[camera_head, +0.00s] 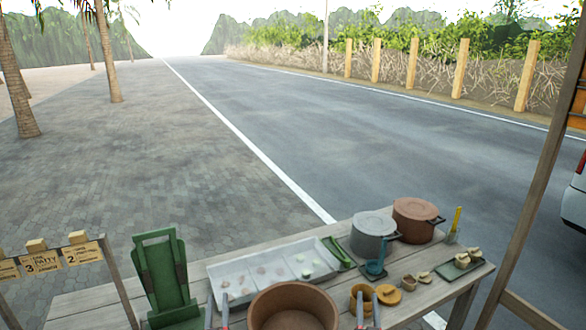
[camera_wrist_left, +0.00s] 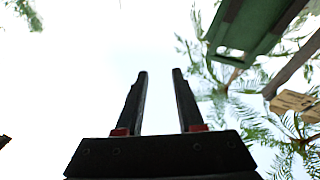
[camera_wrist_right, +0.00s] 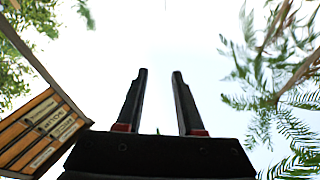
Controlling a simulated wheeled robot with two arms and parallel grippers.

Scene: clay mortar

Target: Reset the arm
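My left gripper (camera_head: 217,306) shows at the bottom of the head view, to the left of the large brown clay mortar (camera_head: 257,318). Its fingers (camera_wrist_left: 159,90) are apart in the left wrist view, with only bright sky between them. My right gripper (camera_head: 368,303) shows to the right of the mortar. Its fingers (camera_wrist_right: 159,90) are also apart with sky between them. Both grippers point upward and hold nothing. Most of both arms is out of the head view.
A wooden table (camera_head: 437,289) carries a white tray (camera_head: 218,273), a grey pot (camera_head: 372,240), a brown pot (camera_head: 414,222), small cups and a green board (camera_head: 459,267). A green stand (camera_head: 163,275) is at the left. A wooden post (camera_head: 530,205) rises at the right.

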